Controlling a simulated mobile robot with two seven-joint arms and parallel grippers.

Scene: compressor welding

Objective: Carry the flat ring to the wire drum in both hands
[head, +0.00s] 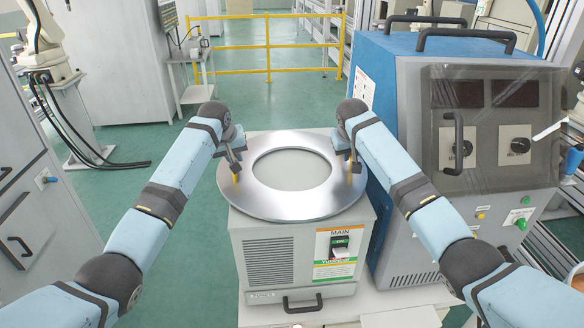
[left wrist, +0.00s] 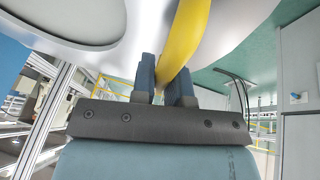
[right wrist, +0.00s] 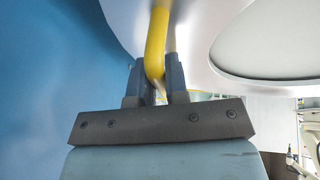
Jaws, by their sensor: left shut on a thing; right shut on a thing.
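The flat ring (head: 228,189) is a wide, shiny metal disc with a large round hole. It is level over the top of the grey MAIN box; I cannot tell whether it touches the box. My left gripper (head: 237,167) is shut on a yellow handle at the ring's left side; the handle (left wrist: 184,40) shows between the fingers in the left wrist view. My right gripper (head: 353,160) is shut on a yellow handle (right wrist: 155,45) at the ring's right side. I cannot make out a wire drum for certain.
The grey MAIN box (head: 270,262) stands on a white surface. A large blue-and-grey machine (head: 480,170) stands close on the right. A grey cabinet (head: 30,220) is at left. Green floor lies beyond, up to a yellow railing (head: 270,70). A brownish thing (head: 577,272) is cut off at the right edge.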

